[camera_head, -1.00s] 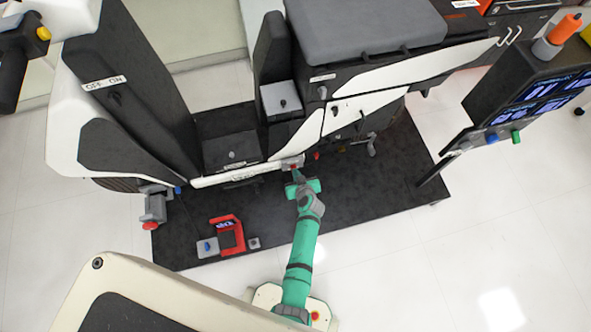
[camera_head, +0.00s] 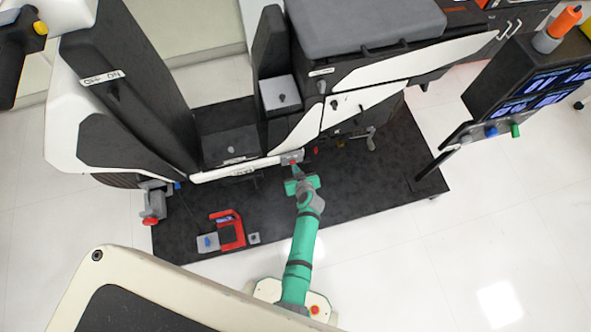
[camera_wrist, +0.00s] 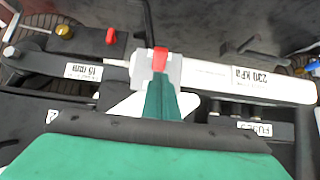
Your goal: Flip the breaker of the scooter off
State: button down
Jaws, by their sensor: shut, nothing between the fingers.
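The black and white scooter (camera_head: 236,170) stands on a dark platform. A small grey box with a red lever (camera_wrist: 160,57), which looks like the breaker, sits on its near lower side; it is also in the head view (camera_head: 291,157). My green gripper (camera_wrist: 160,96) is shut, with its tips right at the box, just below the red lever in the wrist view. I cannot tell whether they touch it. In the head view my gripper (camera_head: 297,171) reaches the box from the front. The tips partly cover the box, and the lever's on or off position is unclear.
A white bar with a pressure label (camera_wrist: 250,84) runs right of the box. A red knob (camera_wrist: 110,37) is to its upper left. A red clamp-like tool (camera_head: 229,231) lies on the dark platform (camera_head: 370,195). A screen console (camera_head: 540,90) stands at the right.

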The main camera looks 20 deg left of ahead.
jog(key=shift+d, duration=0.1)
jog(key=s+d+r, duration=0.1)
jog(key=s+d, duration=0.5)
jog(key=s, duration=0.3)
jog(key=shift+s+d+r, duration=0.25)
jog(key=shift+r, duration=0.15)
dwell(0.5)
